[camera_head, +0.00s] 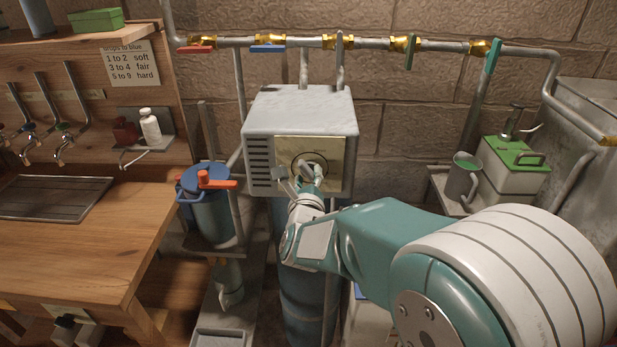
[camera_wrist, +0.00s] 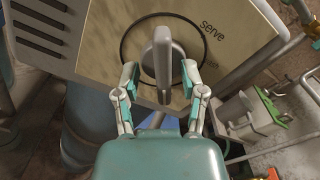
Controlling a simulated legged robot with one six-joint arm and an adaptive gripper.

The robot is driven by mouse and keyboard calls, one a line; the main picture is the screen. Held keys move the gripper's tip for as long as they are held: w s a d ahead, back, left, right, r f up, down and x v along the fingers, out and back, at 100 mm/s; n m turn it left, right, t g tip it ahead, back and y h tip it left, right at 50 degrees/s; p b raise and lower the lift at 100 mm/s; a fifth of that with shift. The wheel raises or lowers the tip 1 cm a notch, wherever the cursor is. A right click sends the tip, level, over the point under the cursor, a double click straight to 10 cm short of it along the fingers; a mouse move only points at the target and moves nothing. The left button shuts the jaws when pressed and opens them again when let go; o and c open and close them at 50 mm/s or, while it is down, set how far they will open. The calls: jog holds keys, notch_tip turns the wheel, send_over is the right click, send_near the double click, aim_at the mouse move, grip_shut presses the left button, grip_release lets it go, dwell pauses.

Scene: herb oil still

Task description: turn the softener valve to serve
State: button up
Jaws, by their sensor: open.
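The softener valve head is a grey box (camera_head: 300,112) with side vents and a brass-coloured face plate (camera_head: 336,150). A grey valve lever (camera_wrist: 162,60) sits at the middle of a dark ring on the plate. In the wrist view the word "serve" (camera_wrist: 214,32) is printed to the upper right of the ring. The lever points nearly straight up in that view, not at the word. My gripper (camera_wrist: 160,80) is open, with one finger on each side of the lever's lower part. Gaps show between fingers and lever. In the head view my gripper (camera_head: 312,185) partly covers the lever.
A pipe with red (camera_head: 196,48), blue (camera_head: 267,48) and green (camera_head: 492,57) handles runs along the wall above. A blue canister (camera_head: 208,205) with an orange handle stands left of the box. A green-lidded container (camera_head: 515,170) and a mug (camera_head: 462,180) stand right.

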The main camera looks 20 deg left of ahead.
jog(key=shift+a, duration=0.1)
jog(key=c, duration=0.6)
jog(key=shift+d, duration=0.25)
grip_shut()
